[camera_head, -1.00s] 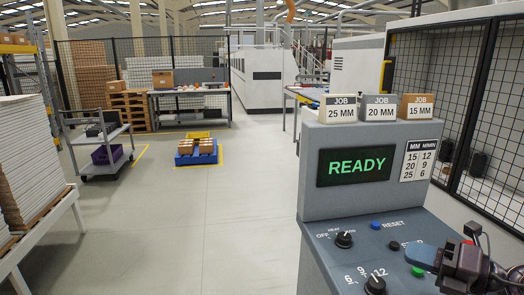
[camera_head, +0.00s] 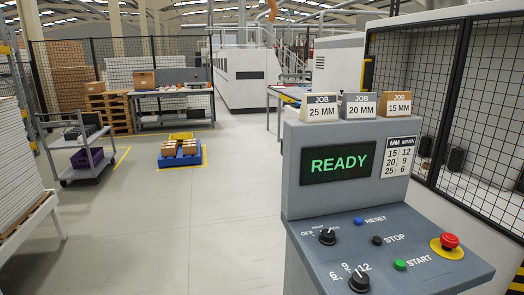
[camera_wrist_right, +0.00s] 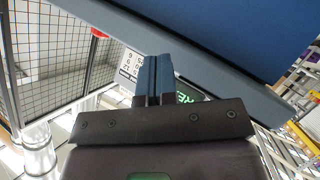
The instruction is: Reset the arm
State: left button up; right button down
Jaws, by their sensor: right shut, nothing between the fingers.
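My right gripper (camera_wrist_right: 154,80) shows in the right wrist view, its two blue fingers together with nothing between them. It is out of the head view. The grey control console (camera_head: 340,250) stands at the lower right of the head view. Its screen (camera_head: 338,162) reads READY in green. On its sloped panel are a blue RESET button (camera_head: 358,220), a dark STOP button (camera_head: 377,240), a green START button (camera_head: 399,264), a red emergency button (camera_head: 449,241) and two black knobs, one of them (camera_head: 327,236) near OFF. My left gripper is in neither view.
Three job blocks (camera_head: 358,106) stand on top of the console. A mesh fence (camera_head: 490,110) runs along the right. A blue pallet (camera_head: 180,158) with boxes, a grey cart (camera_head: 85,150) and a stack of white boards (camera_head: 15,165) stand left. The floor between is clear.

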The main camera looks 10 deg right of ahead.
jog(key=s+a+f+m+g+y, duration=0.2)
jog(key=s+a+f+g+y, duration=0.3)
jog(key=s+a+f+g, duration=0.65)
jog(key=w+d+f+t, duration=0.1)
jog(key=w+f+t, duration=0.5)
jog(key=f+t, duration=0.2)
jog(key=shift+d+f+n+t+y, duration=0.2)
jog(key=shift+n+t+y, duration=0.2)
jog(key=shift+t, duration=0.85)
